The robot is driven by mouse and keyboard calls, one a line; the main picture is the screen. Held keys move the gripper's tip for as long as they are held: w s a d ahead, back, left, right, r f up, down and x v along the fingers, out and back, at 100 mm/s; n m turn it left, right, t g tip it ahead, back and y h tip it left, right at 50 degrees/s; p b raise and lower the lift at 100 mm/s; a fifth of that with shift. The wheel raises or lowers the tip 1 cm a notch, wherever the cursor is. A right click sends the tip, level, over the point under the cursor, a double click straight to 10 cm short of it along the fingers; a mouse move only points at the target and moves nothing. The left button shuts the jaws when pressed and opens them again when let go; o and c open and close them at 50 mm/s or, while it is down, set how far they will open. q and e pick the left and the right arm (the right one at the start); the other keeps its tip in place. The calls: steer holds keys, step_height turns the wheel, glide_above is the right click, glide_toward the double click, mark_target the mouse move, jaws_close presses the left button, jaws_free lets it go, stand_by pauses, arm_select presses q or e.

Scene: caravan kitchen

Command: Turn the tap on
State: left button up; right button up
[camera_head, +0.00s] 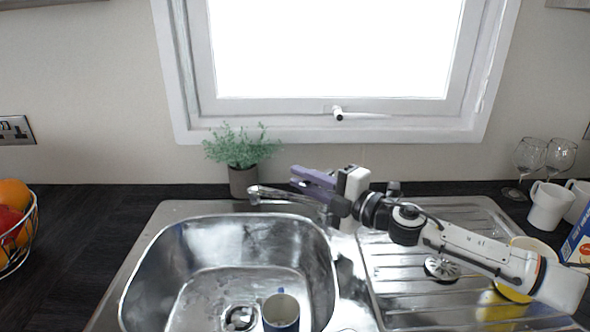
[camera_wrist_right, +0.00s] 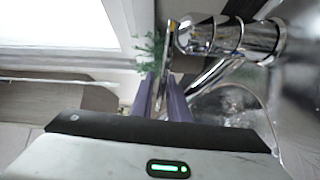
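The chrome tap (camera_head: 283,196) stands behind the sink, its spout reaching left over the basin. My right gripper (camera_head: 300,180), with purple fingers, is at the top of the tap, pointing left. In the right wrist view, the tap body (camera_wrist_right: 235,38) is to the right of the fingers. A thin chrome lever (camera_wrist_right: 169,62) shows between and just beyond the two purple fingers of my right gripper (camera_wrist_right: 162,90). The fingers are apart, with a narrow gap; I cannot tell whether either touches the lever. No running water is visible. My left gripper is not in view.
The steel sink (camera_head: 160,235) holds a blue and white mug (camera_head: 281,312). A potted plant (camera_head: 241,160) stands behind the basin, left of the gripper. Yellow dishes (camera_head: 512,290) lie under my right arm. Mugs (camera_head: 549,205) and wine glasses (camera_head: 529,157) stand at right; a fruit basket (camera_head: 18,240) at left.

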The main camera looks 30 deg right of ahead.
steer(key=shift+x, duration=1.25)
steer(key=shift+c, duration=0.5)
jaws_close()
steer(key=shift+d+f, duration=0.1)
